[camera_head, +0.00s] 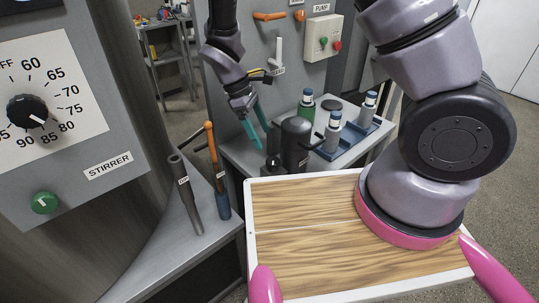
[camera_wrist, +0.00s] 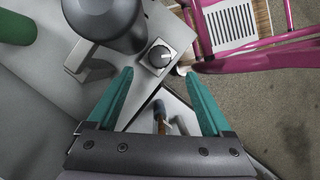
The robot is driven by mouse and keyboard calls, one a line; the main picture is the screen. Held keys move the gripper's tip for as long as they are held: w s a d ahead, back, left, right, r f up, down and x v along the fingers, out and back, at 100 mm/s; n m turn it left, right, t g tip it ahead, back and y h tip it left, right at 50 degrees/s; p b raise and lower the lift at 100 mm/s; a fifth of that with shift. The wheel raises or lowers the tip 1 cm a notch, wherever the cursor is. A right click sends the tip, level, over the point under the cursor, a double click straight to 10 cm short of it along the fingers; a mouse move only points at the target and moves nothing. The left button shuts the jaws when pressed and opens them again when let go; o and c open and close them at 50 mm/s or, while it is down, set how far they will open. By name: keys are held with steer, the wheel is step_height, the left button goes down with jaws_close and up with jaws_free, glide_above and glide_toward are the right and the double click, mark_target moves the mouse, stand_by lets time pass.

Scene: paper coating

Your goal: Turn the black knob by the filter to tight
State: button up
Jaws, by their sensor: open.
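The black knob (camera_wrist: 160,56) sits on a pale square plate at the corner of the grey bench in the wrist view, with a light mark across its top. In the head view, a small dark shape (camera_head: 272,163) in front of the filter appears to be the knob. The dark cylindrical filter (camera_head: 296,143) stands beside it on the bench, and its top fills the upper left of the wrist view (camera_wrist: 103,18). My gripper (camera_wrist: 158,73) is open and empty, its teal fingers spread either side of the knob in that view. In the head view my gripper (camera_head: 260,138) hangs above the knob, apparently not touching.
Bottles in a blue tray (camera_head: 345,139) and a green bottle (camera_head: 306,107) stand behind the filter. My wooden-topped tray is at the front right. Tools with orange and grey handles (camera_head: 217,170) stand at the left. A stirrer panel (camera_head: 60,100) is at the far left.

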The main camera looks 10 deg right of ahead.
mark_target(274, 161)
steer(key=x, duration=0.9)
jaws_close()
steer(key=shift+d+m+g+y, duration=0.1)
steer(key=shift+m+g+y, duration=0.35)
steer(key=shift+m, duration=1.15)
steer(key=shift+h, duration=0.25)
jaws_free()
